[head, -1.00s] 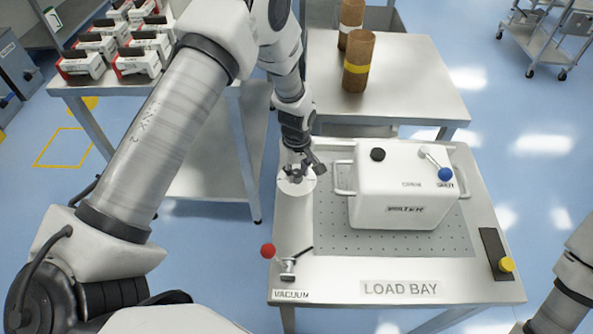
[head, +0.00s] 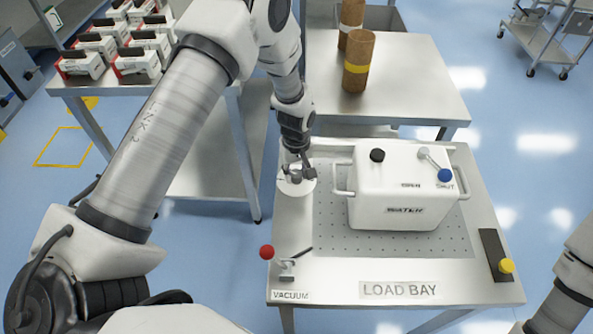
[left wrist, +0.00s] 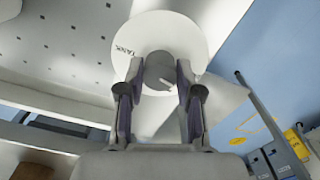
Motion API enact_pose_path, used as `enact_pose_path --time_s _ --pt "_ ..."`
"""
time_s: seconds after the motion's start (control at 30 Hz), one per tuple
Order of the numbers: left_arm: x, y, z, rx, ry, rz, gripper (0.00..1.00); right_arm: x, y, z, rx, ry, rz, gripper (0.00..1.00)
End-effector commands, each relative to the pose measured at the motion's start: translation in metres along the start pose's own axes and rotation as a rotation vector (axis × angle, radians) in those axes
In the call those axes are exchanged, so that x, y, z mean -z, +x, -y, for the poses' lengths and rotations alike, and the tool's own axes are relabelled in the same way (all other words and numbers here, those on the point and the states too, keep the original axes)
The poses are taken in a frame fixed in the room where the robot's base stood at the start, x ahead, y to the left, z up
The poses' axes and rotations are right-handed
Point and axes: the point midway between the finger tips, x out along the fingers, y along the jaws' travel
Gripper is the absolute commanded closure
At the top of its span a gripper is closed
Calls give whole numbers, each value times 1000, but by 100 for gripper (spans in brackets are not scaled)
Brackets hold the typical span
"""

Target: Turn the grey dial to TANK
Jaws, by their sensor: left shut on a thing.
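The grey dial (left wrist: 160,72) sits on a round white face (left wrist: 188,35) in the left wrist view. The word TANK is printed at the left of that face. A small pale mark on the dial points toward the lower right, away from TANK. My left gripper (left wrist: 158,80) is shut on the dial, one finger on each side. In the head view the white post top (head: 290,188) stands at the left of the bench, with my left gripper (head: 298,176) over it, hiding most of the dial. My right gripper is out of view.
A white WATER box (head: 400,205) with handles stands right of the post. A red-knobbed VACUUM lever (head: 267,252) is in front of the post. Brown cylinders (head: 356,62) stand on the table behind.

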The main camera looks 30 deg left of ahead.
Motion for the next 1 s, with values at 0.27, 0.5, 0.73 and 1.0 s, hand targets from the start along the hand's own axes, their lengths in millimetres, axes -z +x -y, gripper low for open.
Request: enact_pose_path --time_s 0.27,0.5,0.73,1.0 --pt "-2 2 2 4 252 5 100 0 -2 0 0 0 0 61" --pt "-2 3 2 3 480 6 100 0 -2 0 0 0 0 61" --pt "-2 3 2 3 698 6 100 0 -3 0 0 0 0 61" --pt "-2 3 2 2 955 7 100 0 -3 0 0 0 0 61"
